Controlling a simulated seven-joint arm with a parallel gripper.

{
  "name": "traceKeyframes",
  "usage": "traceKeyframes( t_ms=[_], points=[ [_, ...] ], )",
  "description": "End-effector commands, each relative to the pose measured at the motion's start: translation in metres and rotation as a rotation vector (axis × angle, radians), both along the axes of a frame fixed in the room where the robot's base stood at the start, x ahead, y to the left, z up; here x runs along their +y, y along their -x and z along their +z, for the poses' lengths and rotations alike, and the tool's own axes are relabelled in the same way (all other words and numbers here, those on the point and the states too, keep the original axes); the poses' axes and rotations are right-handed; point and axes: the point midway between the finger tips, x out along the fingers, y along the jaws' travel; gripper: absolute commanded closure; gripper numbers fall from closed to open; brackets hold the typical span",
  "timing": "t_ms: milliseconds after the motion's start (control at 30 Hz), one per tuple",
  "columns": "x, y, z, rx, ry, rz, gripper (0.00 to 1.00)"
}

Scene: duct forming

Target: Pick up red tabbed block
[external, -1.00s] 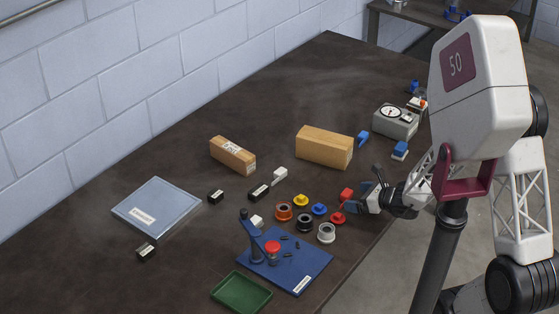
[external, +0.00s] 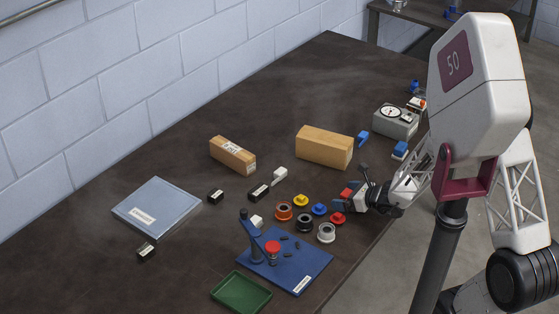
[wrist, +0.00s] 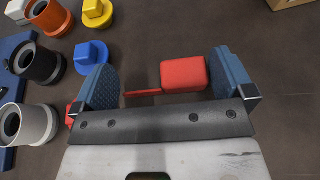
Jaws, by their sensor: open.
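The red tabbed block (wrist: 185,73) lies on the dark table between my gripper's two blue finger pads in the wrist view. Its thin tab (wrist: 143,93) points left toward the left pad. The block body is nearer the right pad, and a gap shows on the left. My gripper (wrist: 165,76) is open around it. In the external view the red block (external: 346,193) shows partly behind my gripper (external: 357,196), low over the table's right side.
A red round stepped piece (external: 338,218) sits close by, partly hidden behind the left pad in the wrist view. Blue (external: 319,209) and yellow (external: 301,200) pieces and several rings stand to the left. A cardboard box (external: 325,147) lies behind. The table's edge is close on the right.

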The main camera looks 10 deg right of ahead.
Motion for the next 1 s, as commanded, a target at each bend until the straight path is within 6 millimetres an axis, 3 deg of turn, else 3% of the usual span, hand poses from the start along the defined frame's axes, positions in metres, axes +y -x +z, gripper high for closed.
traceKeyframes(
  t_ms=[233, 767, 1000],
  points=[
    [0.0125, -0.0117, -0.0070, -0.001, 0.001, 0.000, 0.00],
    [0.0127, -0.0122, -0.0072, 0.000, 0.000, -0.001, 0.00],
    [0.0126, -0.0122, -0.0070, 0.000, 0.000, -0.001, 0.31]
  ],
)
